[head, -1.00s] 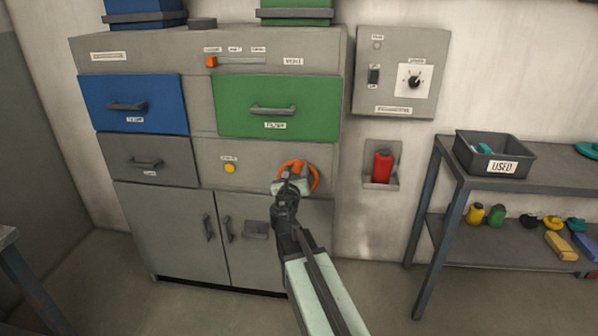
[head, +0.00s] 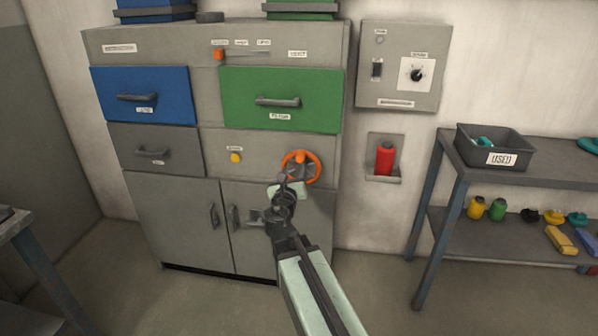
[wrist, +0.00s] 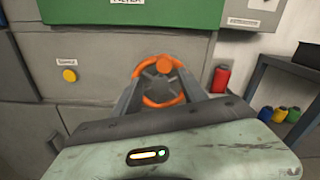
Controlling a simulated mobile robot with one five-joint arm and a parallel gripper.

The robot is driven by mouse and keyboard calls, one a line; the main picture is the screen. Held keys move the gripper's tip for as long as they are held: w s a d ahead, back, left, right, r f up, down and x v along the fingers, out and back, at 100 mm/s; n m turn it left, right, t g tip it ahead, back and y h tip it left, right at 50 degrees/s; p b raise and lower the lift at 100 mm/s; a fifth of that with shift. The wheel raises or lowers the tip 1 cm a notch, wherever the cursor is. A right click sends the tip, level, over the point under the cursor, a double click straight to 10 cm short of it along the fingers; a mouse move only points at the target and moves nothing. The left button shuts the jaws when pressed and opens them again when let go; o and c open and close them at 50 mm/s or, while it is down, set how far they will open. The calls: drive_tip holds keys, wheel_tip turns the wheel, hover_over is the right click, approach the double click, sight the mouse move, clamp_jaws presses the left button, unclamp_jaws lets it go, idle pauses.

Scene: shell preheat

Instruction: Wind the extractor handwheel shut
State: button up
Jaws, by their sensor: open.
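The orange handwheel (head: 313,167) is on the grey cabinet front, below the green drawer and right of a yellow button. It has a dark spoked hub. In the wrist view the handwheel (wrist: 158,84) shows between the two fingers, its rim partly hidden by them and by the gripper body. My gripper (head: 291,182) is open and empty, in front of the cabinet and just below and left of the wheel in the head view. In the wrist view my gripper (wrist: 160,80) has its fingers spread to either side of the wheel. I cannot tell whether they touch it.
The cabinet has a blue drawer (head: 144,96), a green drawer (head: 280,100) and lower doors (head: 185,225). A red canister (head: 384,158) sits in a wall niche at right. A shelf table (head: 540,180) with a USED bin (head: 492,150) stands further right. The floor before the cabinet is open.

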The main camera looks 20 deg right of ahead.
drive_tip(key=shift+d, duration=0.1)
drive_tip(key=shift+c, duration=0.9)
drive_tip(key=d+m, duration=0.1)
drive_tip(key=s+f+m+g, duration=0.1)
drive_tip(key=m, duration=0.1)
drive_tip(key=d+f+m+h, duration=0.1)
drive_tip(key=shift+s+d+m+g, duration=0.3)
drive_tip(key=shift+s+m+g, duration=0.1)
clamp_jaws()
drive_tip(key=s+f+m+g+y, duration=0.2)
drive_tip(key=s+f+m+g, duration=0.8)
drive_tip(key=f+m, duration=0.65)
drive_tip(key=s+a+f+m+g+y, duration=0.4)
drive_tip(key=s+a+m+y, duration=0.3)
drive_tip(key=s+a+m, duration=0.5)
drive_tip(key=shift+f, duration=0.65)
